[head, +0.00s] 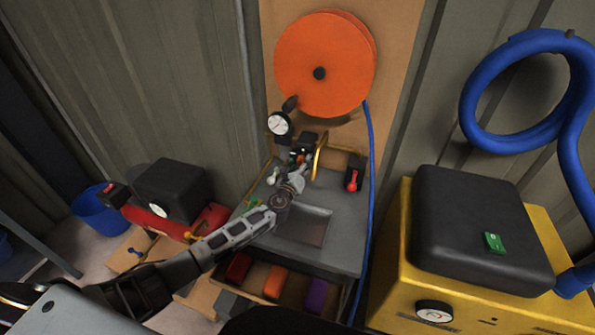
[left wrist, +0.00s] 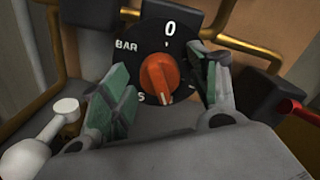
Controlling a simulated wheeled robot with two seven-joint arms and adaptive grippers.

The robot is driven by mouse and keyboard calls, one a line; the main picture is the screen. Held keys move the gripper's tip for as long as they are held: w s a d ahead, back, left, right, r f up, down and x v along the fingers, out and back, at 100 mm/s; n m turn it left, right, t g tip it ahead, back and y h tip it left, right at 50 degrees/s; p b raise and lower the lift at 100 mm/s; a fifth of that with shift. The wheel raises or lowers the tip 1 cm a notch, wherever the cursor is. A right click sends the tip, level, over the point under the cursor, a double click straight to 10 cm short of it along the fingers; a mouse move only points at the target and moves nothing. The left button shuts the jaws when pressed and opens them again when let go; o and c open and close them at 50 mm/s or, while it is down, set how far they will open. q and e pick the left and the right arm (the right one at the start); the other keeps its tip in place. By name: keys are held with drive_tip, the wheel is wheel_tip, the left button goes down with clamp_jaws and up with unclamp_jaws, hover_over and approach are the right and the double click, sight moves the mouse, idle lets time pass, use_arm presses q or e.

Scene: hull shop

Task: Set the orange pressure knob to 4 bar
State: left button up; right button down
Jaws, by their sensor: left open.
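The orange pressure knob (left wrist: 160,75) sits on a round black dial (left wrist: 190,42) marked BAR, with a 0 at the top and a partly hidden character at the lower left. A pale mark shows at the knob's lower end, away from the 0. My left gripper (head: 298,173) reaches the regulator above the grey bench in the head view. In the left wrist view its green-padded fingers are open, one on each side of the knob, with visible gaps. The dial's lower part is hidden by the gripper. My right gripper is not in view.
A white-faced gauge (head: 278,124) and a large orange hose reel (head: 310,60) are above the bench. Brass pipes (left wrist: 240,45) run around the dial. A red-handled valve (head: 352,180) stands right of the gripper. A yellow machine (head: 400,285) stands farther right.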

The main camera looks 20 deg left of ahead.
use_arm(q)
drive_tip(key=shift+s+a, duration=0.15)
drive_tip(key=shift+s, duration=2.85)
drive_tip(key=shift+s+a, duration=0.1)
drive_tip(key=shift+s, duration=2.9)
drive_tip(key=shift+f, duration=0.1)
